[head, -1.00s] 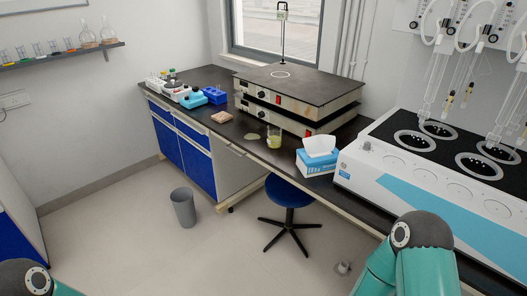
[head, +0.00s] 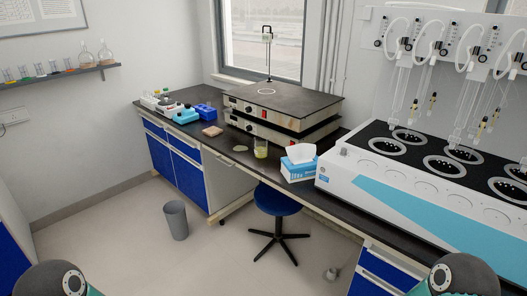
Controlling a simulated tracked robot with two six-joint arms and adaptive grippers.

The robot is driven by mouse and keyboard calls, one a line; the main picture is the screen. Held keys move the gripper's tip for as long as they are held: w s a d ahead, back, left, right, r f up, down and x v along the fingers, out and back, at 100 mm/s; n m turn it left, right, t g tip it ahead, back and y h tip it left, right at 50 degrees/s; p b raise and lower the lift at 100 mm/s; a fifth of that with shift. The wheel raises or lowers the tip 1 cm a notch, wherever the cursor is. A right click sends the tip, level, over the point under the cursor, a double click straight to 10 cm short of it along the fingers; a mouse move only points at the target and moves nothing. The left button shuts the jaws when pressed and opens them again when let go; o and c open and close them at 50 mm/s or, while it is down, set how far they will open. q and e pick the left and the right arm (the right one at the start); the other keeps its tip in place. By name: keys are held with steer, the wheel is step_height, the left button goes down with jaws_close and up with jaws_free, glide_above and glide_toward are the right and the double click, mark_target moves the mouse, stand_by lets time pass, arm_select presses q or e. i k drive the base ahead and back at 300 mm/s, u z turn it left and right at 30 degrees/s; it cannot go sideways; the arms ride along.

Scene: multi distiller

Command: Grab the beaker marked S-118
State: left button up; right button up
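A glass beaker with yellowish liquid (head: 261,148) stands upright on the dark bench in the head view, in front of the stacked hot plates and left of the tissue box. Any marking on it is too small to read. Several small glass vessels (head: 40,70) with coloured contents stand in a row on the wall shelf at the upper left; their labels cannot be read either. Only parts of my two arms show at the bottom left and bottom right corners. Neither gripper is in view.
The dark bench (head: 225,160) runs along the back wall and to the right, with stacked hot plates (head: 285,105), a tissue box (head: 299,165) and a large white distiller (head: 420,190). A blue stool (head: 277,201) and grey bin (head: 176,220) stand on the floor. The floor between my arms is mostly clear.

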mark_target(260, 143)
steer(key=z, duration=0.1)
steer(key=i, duration=1)
steer(key=u, duration=0.1)
steer(key=k, duration=0.25)
steer(key=u, duration=0.75)
steer(key=i, duration=1.85)
steer(key=z, duration=0.6)
